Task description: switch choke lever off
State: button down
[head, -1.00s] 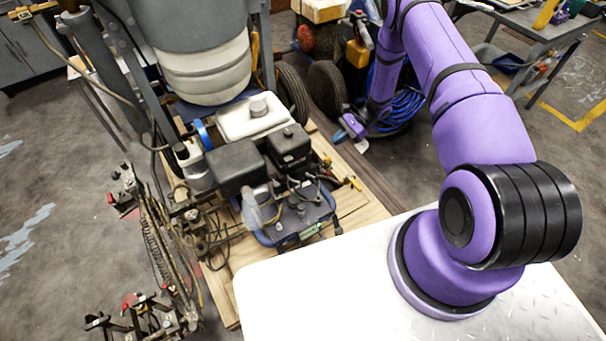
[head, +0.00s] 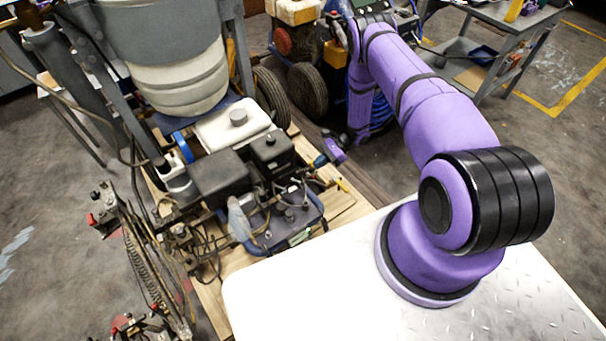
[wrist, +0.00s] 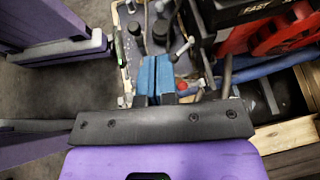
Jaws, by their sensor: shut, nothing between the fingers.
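The line striper's engine (head: 270,150) stands on the wooden pallet, with a white tank and black housings. My gripper (head: 318,161) is at the engine's right side in the head view. In the wrist view, the two blue fingers of my gripper (wrist: 158,80) are together, with nothing between them. Just beyond them is a small metal lever (wrist: 183,48) with a pale rounded end, and black knobs (wrist: 160,33) stand beside it. I cannot tell for sure which is the choke lever. It is too small to pick out in the head view.
A red part (wrist: 285,38) beside a black "FAST" label is close on the right in the wrist view. Hoses and cables (head: 205,240) hang at the engine's left. A wheel (head: 307,90) stands behind.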

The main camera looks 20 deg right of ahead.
jog(key=x, duration=1.3)
jog(key=shift+a, duration=0.15)
